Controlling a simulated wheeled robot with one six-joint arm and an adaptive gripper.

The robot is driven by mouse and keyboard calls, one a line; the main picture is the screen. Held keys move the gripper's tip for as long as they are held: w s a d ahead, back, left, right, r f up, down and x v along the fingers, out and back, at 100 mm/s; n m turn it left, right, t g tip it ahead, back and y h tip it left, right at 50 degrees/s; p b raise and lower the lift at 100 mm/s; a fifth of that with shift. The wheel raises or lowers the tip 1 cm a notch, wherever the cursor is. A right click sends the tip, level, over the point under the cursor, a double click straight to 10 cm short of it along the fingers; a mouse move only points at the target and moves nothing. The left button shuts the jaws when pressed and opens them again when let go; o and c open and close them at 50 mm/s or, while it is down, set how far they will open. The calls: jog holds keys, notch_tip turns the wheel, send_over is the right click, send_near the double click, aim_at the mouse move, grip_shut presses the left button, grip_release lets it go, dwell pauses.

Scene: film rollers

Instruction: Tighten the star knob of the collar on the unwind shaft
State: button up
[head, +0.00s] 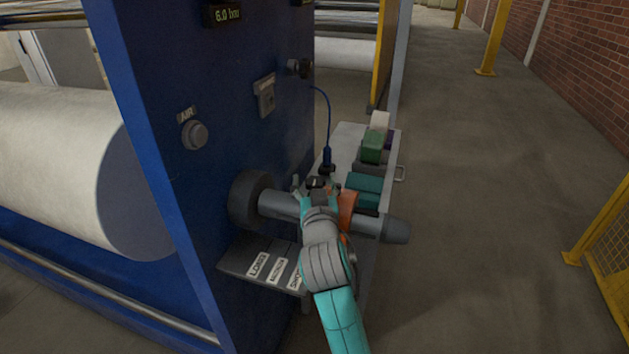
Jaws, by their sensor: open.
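The unwind shaft (277,203) is a grey bar that sticks out to the right from a dark round flange (247,200) on the blue machine wall. An orange part (348,205), which looks like the collar, sits around the shaft, partly hidden by my arm. A small black piece (316,182), which looks like the star knob, shows just above the shaft. My gripper (316,187) is open over the shaft, its fingers on either side of the black piece. I cannot tell whether they touch it. The shaft's middle is hidden behind my wrist.
A small shelf with white labels (258,265) juts out below the shaft. A large white roll (65,165) is at left.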

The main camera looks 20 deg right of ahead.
jog(key=shift+w+d, duration=0.1)
jog(key=shift+w, duration=0.3)
jog(key=shift+c, duration=0.3)
jog(key=c, duration=1.1)
